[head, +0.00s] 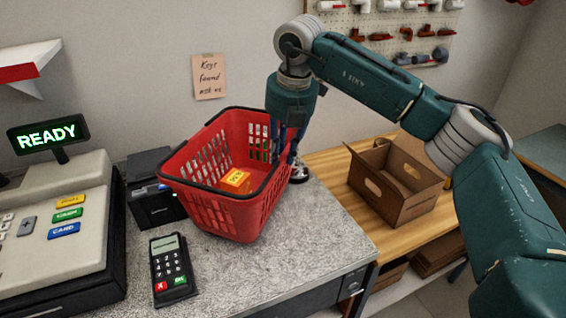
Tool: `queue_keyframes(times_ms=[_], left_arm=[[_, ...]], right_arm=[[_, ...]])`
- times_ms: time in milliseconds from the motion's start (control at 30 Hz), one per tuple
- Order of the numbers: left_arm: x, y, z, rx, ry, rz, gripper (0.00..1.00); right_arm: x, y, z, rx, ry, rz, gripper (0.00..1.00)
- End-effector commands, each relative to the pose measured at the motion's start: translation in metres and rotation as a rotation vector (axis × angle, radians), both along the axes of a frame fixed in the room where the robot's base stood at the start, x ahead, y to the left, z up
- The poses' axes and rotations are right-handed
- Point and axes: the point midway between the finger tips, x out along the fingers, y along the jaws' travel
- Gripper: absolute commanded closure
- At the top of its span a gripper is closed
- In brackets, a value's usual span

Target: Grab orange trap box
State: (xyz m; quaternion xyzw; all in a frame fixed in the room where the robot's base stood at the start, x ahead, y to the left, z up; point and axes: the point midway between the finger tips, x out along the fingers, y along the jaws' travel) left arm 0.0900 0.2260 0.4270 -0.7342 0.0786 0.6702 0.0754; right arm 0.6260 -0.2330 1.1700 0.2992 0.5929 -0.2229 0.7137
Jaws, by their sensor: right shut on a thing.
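The orange trap box (236,180) lies inside the red shopping basket (229,212), seen through its open top, with a yellow label on it. The basket is on the grey counter, or very close above it; I cannot tell which. My right gripper (288,152) points down at the basket's right rim, apart from the orange box. It is shut on the basket's rim or handle there, and its fingertips are partly hidden by the basket wall. My left gripper is not in view.
A cash register (55,225) stands at the left, with a card terminal (172,268) and a black printer (154,188) near the basket. An open cardboard box (395,186) sits on the wooden bench at right. The counter's front right is clear.

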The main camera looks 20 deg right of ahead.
Motion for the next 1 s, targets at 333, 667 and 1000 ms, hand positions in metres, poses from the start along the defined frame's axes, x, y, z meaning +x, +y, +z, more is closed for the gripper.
queue_keyframes(times_ms=[333, 667, 1000], left_arm=[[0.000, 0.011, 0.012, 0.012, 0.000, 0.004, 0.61], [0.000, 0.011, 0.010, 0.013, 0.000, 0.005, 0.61], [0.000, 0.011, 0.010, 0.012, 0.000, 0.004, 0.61]], right_arm=[[0.000, 0.000, -0.036, 0.002, -0.003, 0.000, 1.00], [-0.001, 0.000, -0.040, -0.001, 0.002, 0.000, 0.63], [-0.001, 0.000, -0.038, -0.001, 0.001, 0.000, 0.60]])
